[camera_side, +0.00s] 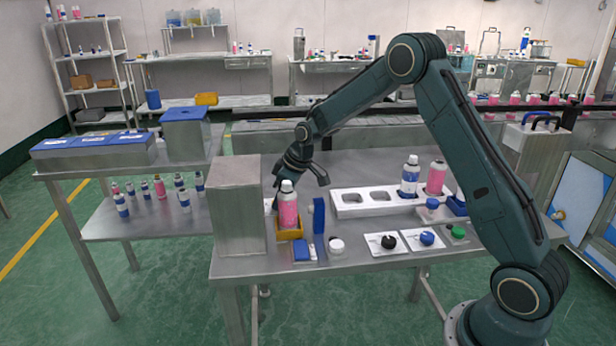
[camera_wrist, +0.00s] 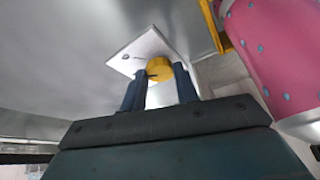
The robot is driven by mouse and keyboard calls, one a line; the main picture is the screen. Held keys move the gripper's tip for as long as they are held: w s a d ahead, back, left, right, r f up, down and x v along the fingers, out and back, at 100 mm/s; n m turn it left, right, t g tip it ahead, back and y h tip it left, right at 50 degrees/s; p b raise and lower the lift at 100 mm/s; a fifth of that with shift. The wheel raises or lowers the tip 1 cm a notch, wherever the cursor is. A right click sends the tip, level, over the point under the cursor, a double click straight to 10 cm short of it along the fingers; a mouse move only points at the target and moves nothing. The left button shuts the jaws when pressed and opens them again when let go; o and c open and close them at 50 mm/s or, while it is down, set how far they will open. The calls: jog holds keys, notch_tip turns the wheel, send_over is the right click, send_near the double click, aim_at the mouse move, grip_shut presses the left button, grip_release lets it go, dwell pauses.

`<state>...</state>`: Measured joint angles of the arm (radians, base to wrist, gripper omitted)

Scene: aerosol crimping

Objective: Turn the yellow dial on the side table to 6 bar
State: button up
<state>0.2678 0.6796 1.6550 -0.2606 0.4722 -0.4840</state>
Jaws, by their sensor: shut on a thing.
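The yellow dial (camera_wrist: 158,68) shows in the wrist view, set on a white plate (camera_wrist: 128,56) with a short dark mark. The dial has a dark pointer line on its face. My gripper (camera_wrist: 160,84) is shut on the dial, one dark finger on each side. The numbers on the plate are too small to read, so I cannot tell the setting. In the side view the wrist end of my arm (camera_side: 298,160) is low beside the grey box, behind the pink can, and the dial is hidden there.
A pink can (camera_side: 288,208) stands in a yellow holder (camera_side: 290,228) close to my gripper; it also shows in the wrist view (camera_wrist: 275,50). A grey box (camera_side: 238,210) stands to the left. A blue upright block (camera_side: 319,215) and a white tray (camera_side: 345,212) are to the right.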

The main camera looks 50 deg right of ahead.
jog(key=o, duration=1)
jog(key=shift+r, duration=0.1)
jog(key=v, duration=1.3)
jog(key=shift+s+r, duration=0.2)
jog(key=shift+r, duration=0.1)
